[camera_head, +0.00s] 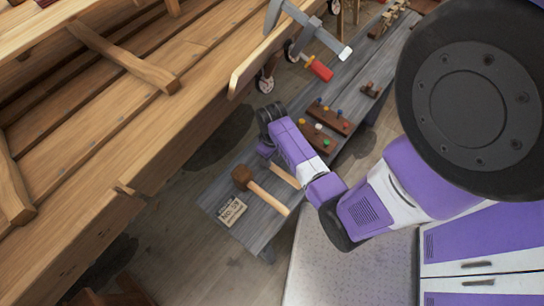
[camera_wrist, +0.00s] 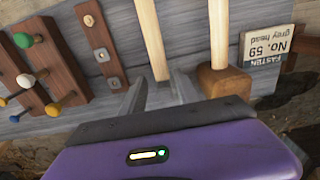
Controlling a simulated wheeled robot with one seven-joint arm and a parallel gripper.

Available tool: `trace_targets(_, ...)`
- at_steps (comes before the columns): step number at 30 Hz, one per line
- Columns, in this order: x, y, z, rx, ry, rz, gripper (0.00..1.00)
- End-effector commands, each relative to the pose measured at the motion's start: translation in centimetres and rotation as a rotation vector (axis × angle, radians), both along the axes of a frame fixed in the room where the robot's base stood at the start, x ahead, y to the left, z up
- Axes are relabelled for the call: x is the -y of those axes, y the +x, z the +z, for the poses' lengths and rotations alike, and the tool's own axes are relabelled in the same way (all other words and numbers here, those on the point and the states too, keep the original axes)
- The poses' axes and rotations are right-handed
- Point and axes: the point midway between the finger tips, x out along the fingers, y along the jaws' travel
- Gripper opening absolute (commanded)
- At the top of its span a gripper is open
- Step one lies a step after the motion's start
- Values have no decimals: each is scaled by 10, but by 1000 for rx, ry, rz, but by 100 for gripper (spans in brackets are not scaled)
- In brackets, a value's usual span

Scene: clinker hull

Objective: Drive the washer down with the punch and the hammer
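A mallet with a brown wooden head (camera_head: 243,177) and pale handle lies on the grey bench; it also shows in the wrist view (camera_wrist: 222,82). A second pale wooden rod (camera_head: 285,176) lies beside it, partly hidden by my arm. In the wrist view this rod (camera_wrist: 152,40) runs toward the space between my fingers; whether it is the punch I cannot tell. My gripper (camera_wrist: 160,88) is open over the bench, its grey fingers apart with nothing visibly gripped. In the head view its fingers are hidden. I cannot make out the washer on the hull.
The grey bench (camera_head: 256,228) holds a "No. 59" card (camera_head: 231,210) and racks of coloured pegs (camera_head: 336,119). A brown strip with metal pieces (camera_wrist: 97,38) lies near the rod. A clamp with a red handle (camera_head: 319,68) sits by the wooden hull (camera_head: 150,135) at left.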

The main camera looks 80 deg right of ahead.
Motion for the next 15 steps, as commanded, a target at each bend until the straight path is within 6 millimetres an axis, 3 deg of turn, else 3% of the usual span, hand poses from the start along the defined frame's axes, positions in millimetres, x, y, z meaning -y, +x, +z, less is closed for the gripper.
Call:
trace_targets(1,0,0,-11,0,0,0,37)
trace_targets(15,-1,0,-56,-1,0,1,37)
